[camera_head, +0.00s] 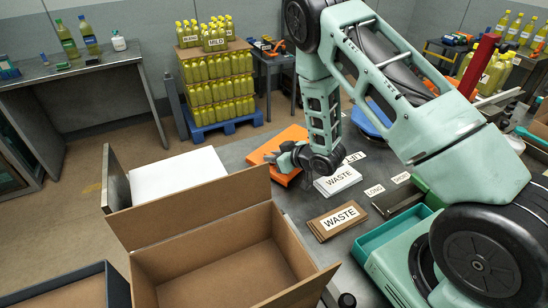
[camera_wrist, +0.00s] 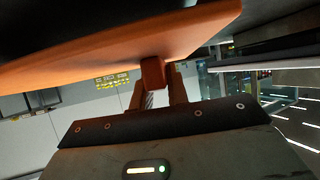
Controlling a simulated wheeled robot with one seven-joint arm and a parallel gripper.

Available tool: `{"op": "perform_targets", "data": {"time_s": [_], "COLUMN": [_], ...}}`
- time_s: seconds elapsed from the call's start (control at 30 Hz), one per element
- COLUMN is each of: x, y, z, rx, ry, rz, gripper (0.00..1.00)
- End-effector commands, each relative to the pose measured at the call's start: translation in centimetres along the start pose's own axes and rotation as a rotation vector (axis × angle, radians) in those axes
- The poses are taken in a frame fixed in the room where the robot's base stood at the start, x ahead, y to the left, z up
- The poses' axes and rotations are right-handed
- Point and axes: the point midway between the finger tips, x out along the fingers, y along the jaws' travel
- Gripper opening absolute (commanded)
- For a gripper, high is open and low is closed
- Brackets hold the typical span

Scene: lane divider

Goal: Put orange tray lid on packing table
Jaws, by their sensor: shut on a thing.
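The orange tray lid (camera_head: 292,136) is a flat orange panel at the far left part of the grey table in front of me. My gripper (camera_head: 280,160) is at its near side, partly covering it. In the wrist view the lid's orange face (camera_wrist: 120,65) fills the top, and my gripper (camera_wrist: 155,85) is shut on a small orange block-shaped handle on it. I cannot tell whether the lid touches the grey table (camera_head: 292,200). Which table is the packing table is not labelled.
An open cardboard box (camera_head: 215,262) stands at the near left. White (camera_head: 338,180) and brown (camera_head: 338,220) stacks marked WASTE lie right of the lid. A teal tray (camera_head: 395,240) is at the right. A pallet of yellow bottles (camera_head: 218,85) and a grey side table (camera_head: 70,68) stand behind.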

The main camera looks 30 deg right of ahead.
Motion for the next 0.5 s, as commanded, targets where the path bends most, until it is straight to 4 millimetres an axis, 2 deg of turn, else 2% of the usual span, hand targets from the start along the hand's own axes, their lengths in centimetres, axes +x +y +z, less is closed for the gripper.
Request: {"op": "perform_targets", "data": {"time_s": [0.1,0.47,0.5], "x": [0.39,0.62,0.59], "y": [0.0,0.04,0.03], "z": [0.81,1.17,1.15], "rx": [0.0,0.0,0.001], "ry": [-0.001,0.001,0.0], "rz": [0.001,0.001,0.001], "gripper": [0.0,0.0,0.22]}}
